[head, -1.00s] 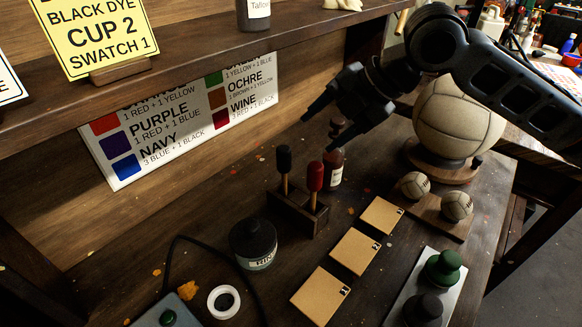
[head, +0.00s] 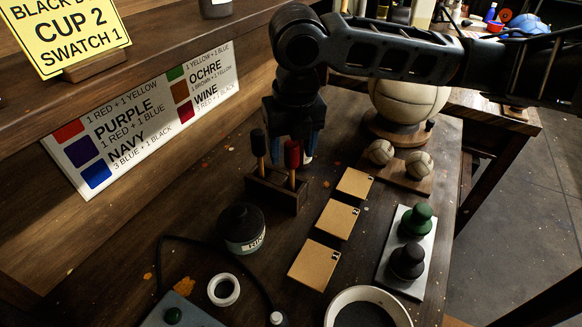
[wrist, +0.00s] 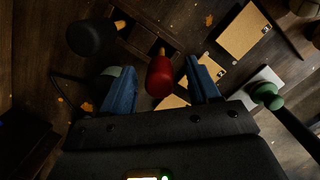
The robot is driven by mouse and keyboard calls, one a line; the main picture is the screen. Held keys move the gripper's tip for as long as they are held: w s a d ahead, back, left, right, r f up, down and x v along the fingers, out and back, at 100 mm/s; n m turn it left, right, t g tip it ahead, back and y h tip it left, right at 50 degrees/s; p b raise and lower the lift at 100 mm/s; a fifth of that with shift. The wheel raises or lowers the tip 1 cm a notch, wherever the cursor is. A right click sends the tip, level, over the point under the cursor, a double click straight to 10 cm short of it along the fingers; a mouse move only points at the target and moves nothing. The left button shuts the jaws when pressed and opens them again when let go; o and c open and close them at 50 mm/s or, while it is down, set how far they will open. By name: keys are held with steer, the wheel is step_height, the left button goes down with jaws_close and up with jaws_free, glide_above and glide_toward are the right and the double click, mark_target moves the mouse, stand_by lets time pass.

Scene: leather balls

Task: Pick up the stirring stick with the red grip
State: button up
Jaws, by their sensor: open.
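The stirring stick with the red grip (head: 292,156) stands upright in a dark wooden holder (head: 262,190). A stick with a black grip (head: 258,143) stands to its left in the same holder. My gripper (head: 293,146) is open, pointing down by the red grip, with its blue fingers partly behind the two grips in the head view. In the wrist view the red grip (wrist: 159,78) shows between my two open fingers (wrist: 160,68), apart from both. I cannot tell whether the fingertips are level with it. The black grip (wrist: 90,38) lies outside the left finger.
A dark jar (head: 243,228) stands in front of the holder. Several tan cards (head: 337,219) lie to its right, near a white tray (head: 385,265) with green and black knobbed tools. Two small balls and a large leather ball (head: 408,100) stand behind. A cable runs at front left.

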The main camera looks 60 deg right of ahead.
steer(key=shift+w+d+f, duration=0.1)
steer(key=shift+f, duration=0.7)
jaws_close()
